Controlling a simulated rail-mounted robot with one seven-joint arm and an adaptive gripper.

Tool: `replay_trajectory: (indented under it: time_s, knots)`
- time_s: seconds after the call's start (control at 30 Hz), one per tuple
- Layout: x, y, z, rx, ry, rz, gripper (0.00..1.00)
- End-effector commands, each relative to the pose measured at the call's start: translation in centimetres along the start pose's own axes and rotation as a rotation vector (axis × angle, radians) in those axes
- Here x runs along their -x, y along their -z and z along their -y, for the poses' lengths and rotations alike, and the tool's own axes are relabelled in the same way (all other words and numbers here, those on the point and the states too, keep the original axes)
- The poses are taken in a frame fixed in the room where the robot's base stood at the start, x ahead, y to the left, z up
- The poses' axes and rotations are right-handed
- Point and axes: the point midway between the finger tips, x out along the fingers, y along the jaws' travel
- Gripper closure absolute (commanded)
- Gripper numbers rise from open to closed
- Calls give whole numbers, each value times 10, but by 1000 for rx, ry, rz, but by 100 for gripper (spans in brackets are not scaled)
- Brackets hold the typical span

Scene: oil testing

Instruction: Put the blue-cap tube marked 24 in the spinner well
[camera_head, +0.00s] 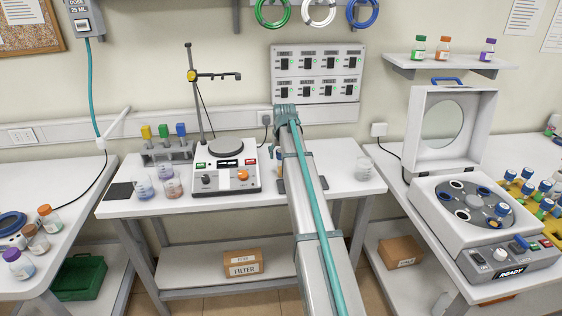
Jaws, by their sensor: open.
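The spinner (432,222) stands on the right bench with its lid (447,125) raised. Its grey rotor (474,206) has several round wells; a blue cap (502,209) shows at the rotor's right side. Several blue-cap tubes, one of them here (527,173), stand in yellow holders at the right edge. Their markings are too small to read, so I cannot tell which is 24.
The spinner's front panel (511,270) reads READY. A hotplate (226,168) with a stand and several jars occupy the centre bench (345,185). A gap separates it from the right bench. A shelf (450,63) with capped bottles hangs above the lid.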

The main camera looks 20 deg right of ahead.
Motion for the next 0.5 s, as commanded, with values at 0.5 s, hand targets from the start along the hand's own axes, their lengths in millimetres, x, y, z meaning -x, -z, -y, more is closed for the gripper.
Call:
replay_trajectory:
  time_s: [0.5]
  knots:
    - [-37,-2,-1,0,0,0,38]
